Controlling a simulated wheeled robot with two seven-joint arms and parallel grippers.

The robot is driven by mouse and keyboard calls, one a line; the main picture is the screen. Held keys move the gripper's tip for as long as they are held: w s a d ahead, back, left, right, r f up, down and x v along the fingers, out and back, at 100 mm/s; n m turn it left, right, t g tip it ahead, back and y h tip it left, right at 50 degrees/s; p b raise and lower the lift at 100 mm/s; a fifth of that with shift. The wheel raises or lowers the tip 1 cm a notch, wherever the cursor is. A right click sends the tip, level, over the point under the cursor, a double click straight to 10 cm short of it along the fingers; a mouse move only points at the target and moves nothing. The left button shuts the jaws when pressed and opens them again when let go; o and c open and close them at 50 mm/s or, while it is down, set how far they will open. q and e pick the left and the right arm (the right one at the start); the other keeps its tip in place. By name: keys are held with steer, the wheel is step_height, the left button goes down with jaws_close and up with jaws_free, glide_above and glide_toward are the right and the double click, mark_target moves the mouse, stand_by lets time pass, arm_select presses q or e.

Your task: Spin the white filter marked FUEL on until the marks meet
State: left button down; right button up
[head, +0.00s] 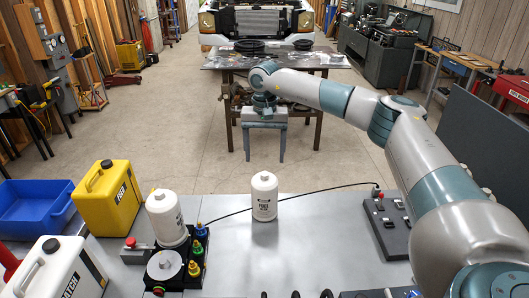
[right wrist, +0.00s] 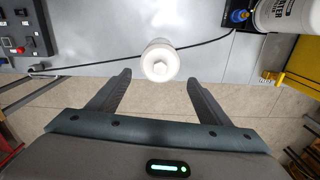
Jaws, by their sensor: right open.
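The white filter marked FUEL (head: 264,193) stands upright on the grey bench. In the right wrist view its round white top (right wrist: 160,63) shows just past my right fingertips, not between them. My right gripper (right wrist: 159,80) is open and empty; in the head view it hangs at the end of my arm (head: 264,112), beyond the bench's far edge. A black fixture (head: 187,280) at the left holds a larger white filter (head: 166,217) and a round pale mount (head: 164,265) with nothing on it. Any alignment marks are too small to read. My left gripper is not in view.
Blue, green and yellow bottles (head: 199,247) stand along the fixture. A yellow jug (head: 105,198), a white jug (head: 62,270) and a blue bin (head: 35,208) crowd the left. A black cable runs behind the FUEL filter to a switch panel (head: 393,228). The bench around that filter is clear.

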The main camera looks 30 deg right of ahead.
mark_target(265, 173)
steer(key=shift+f+b, duration=0.45)
steer(key=shift+f, duration=0.45)
steer(key=shift+f+b, duration=1.55)
steer(key=shift+f, duration=2)
steer(key=c, duration=1)
steer(key=shift+r, duration=0.1)
steer(key=shift+w+r, duration=0.1)
steer(key=shift+r, duration=0.1)
steer(key=shift+r+p, duration=0.6)
steer(key=shift+r, duration=0.65)
